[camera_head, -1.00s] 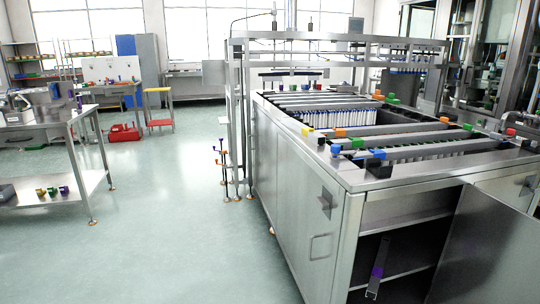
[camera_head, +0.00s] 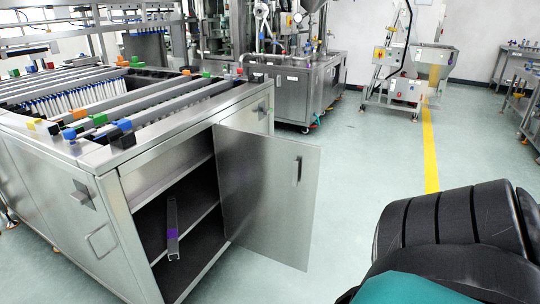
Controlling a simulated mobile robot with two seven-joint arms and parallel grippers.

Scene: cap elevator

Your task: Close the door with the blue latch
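A steel cabinet door (camera_head: 262,195) stands wide open at the front of a steel machine cabinet (camera_head: 65,190). It is hinged near the right edge of the opening and swings out to the right. A vertical bar handle (camera_head: 298,170) is on the face I see. No blue latch is clear on this door. Blue blocks (camera_head: 69,134) sit on the machine's top near its front corner. Inside the opening are shelves and a grey metal strip (camera_head: 172,228) with a purple mark, leaning upright. Neither of my grippers is in view.
Floor (camera_head: 345,190) right of the door is clear, with a yellow line (camera_head: 429,150). Black and teal parts, apparently mine, fill the lower right.

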